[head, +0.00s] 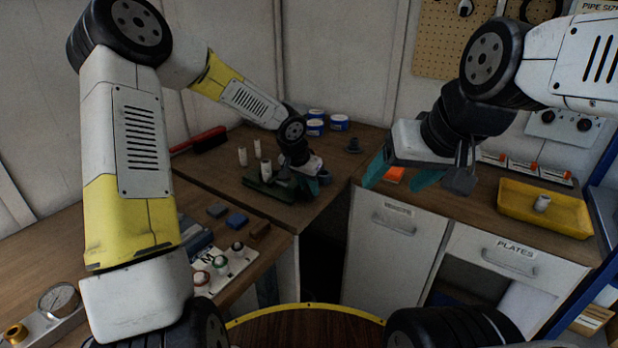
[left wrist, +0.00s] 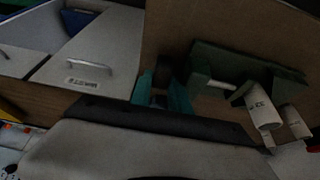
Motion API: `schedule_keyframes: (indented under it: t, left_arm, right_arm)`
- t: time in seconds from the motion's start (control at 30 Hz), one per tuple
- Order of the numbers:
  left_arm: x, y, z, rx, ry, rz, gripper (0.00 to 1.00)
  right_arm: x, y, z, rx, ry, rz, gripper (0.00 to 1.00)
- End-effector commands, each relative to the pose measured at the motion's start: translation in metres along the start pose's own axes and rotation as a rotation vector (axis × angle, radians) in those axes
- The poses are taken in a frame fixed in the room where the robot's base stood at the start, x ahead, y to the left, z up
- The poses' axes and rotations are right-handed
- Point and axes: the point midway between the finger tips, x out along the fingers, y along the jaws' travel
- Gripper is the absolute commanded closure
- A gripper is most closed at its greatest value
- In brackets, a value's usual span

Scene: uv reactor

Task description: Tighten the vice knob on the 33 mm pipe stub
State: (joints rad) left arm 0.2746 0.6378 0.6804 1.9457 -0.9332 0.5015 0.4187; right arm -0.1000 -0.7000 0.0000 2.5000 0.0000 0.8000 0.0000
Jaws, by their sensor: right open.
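The green vice (head: 262,188) stands on the back bench, partly hidden by my left gripper. It also shows in the left wrist view (left wrist: 240,62). White pipe stubs (head: 266,170) stand beside it; one labelled stub (left wrist: 262,108) seems to read 33. My left gripper (head: 312,182) is at the right end of the vice. Its teal fingers (left wrist: 163,94) stand apart around something dark, perhaps the vice knob; contact is unclear. A pale rod (left wrist: 212,85) shows at the vice's near side. My right gripper (head: 402,175) is open and empty above the right bench edge.
Blue-and-white tubs (head: 315,127) stand behind the vice, and a red-handled brush (head: 200,140) lies left. A yellow tray (head: 545,207) with a small pale piece is at right. A gauge (head: 60,300) and marked board (head: 220,265) lie on the left bench.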

Motion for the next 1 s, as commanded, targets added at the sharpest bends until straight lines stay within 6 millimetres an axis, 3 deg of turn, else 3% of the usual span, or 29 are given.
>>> schedule_keyframes:
  t: [0.37,1.0]
  left_arm:
    - [0.001,0.001,-0.004,0.000,-0.095,0.000,1.00]
    - [0.008,0.001,-0.012,0.001,-0.527,0.000,1.00]
  right_arm:
    - [0.000,0.000,0.000,0.000,0.000,0.000,0.31]
    - [0.000,0.000,0.000,0.000,0.000,0.000,0.31]
